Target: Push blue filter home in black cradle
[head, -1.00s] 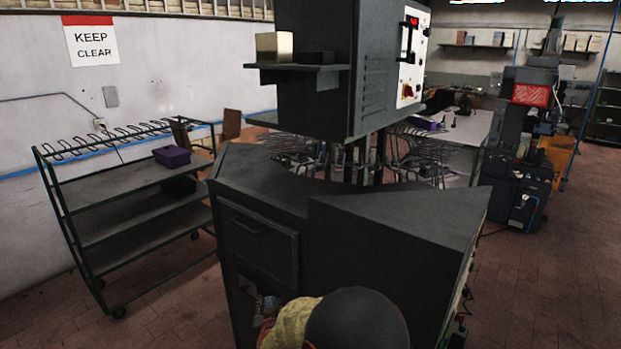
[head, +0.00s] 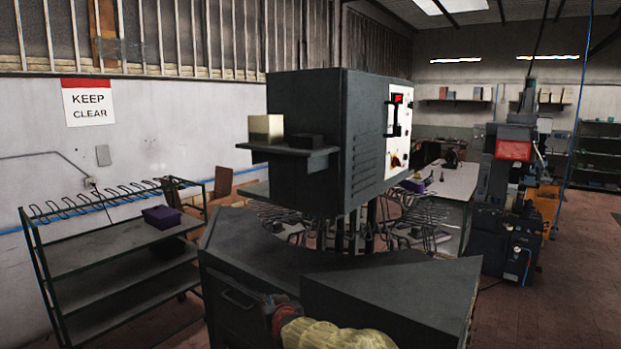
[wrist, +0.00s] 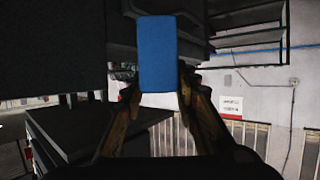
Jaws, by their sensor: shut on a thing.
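A blue block, the filter (wrist: 170,55), is between the fingers of my gripper (wrist: 160,78) in the wrist view. My gripper is shut on it, and its far end points away from my wrist. The filter cannot be made out in the head view, where my yellow-covered arm (head: 338,335) shows at the bottom edge. The filter is not seen touching any cradle.
The dark press (head: 310,180) stands ahead, its shelf (head: 285,151) also bearing a cream block (head: 265,128). A rack trolley (head: 110,250) with a purple bin (head: 161,217) stands left. Open brick floor (head: 540,300) lies right. The wrist view is upside down.

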